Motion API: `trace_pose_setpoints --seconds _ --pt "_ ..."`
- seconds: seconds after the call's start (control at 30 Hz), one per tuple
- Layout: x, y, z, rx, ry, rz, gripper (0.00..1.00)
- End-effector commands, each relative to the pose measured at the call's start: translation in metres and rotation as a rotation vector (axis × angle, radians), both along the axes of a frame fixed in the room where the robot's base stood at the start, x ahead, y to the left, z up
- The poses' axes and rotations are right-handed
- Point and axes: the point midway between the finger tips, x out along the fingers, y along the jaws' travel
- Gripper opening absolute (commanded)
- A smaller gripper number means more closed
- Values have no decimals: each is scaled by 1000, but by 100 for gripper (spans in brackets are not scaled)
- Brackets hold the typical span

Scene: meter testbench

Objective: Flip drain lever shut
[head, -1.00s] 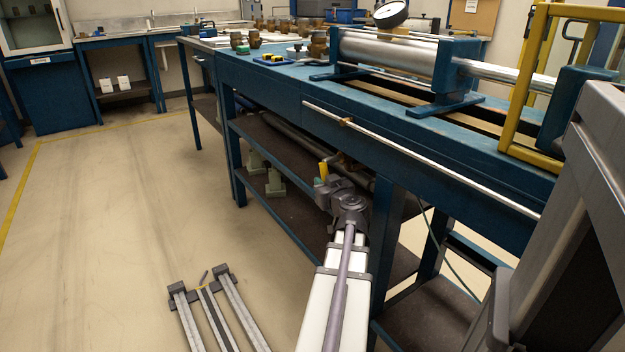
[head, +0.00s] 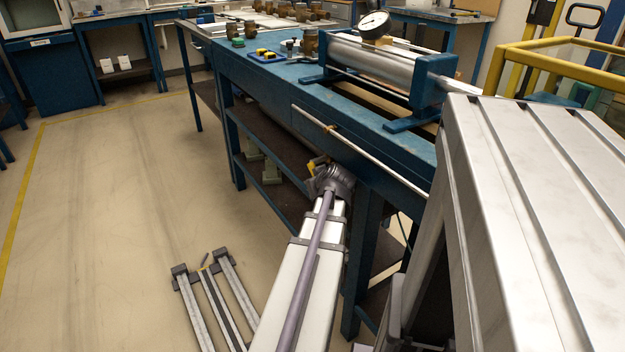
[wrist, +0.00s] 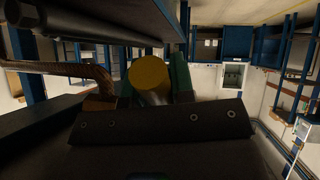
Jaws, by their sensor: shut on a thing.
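The drain lever appears as a small yellow piece (head: 312,167) beneath the blue bench, beside my gripper. In the wrist view a yellow round end (wrist: 149,73) with a pale shaft below it sits between the green fingers. My gripper (wrist: 153,88) is shut on this yellow lever. In the head view the dark wrist (head: 332,180) is at the bench's lower shelf, and it hides the fingers and most of the valve. A brown curved pipe (wrist: 98,75) runs just left of the fingers in the wrist view. How far the lever is turned cannot be told.
The blue bench (head: 265,98) carries a steel cylinder (head: 375,62), a dial gauge (head: 375,24) and several brass fittings. A thin silver rail (head: 350,152) runs along its front edge. A dark shelf (head: 270,178) lies below. The floor at left is open.

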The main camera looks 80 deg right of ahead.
Motion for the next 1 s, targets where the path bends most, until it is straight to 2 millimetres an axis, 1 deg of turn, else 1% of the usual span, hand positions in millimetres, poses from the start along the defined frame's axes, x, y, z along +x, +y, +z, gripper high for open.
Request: trace_pose_setpoints --seconds 0.4,0.43,0.67,0.9,1.0 --pt "0 -1 1 3 3 -1 0" --pt "0 -1 1 3 3 -1 26" --pt "0 -1 1 3 4 -1 48" --pt "0 0 1 3 4 0 48" --pt "2 3 6 3 4 4 48"
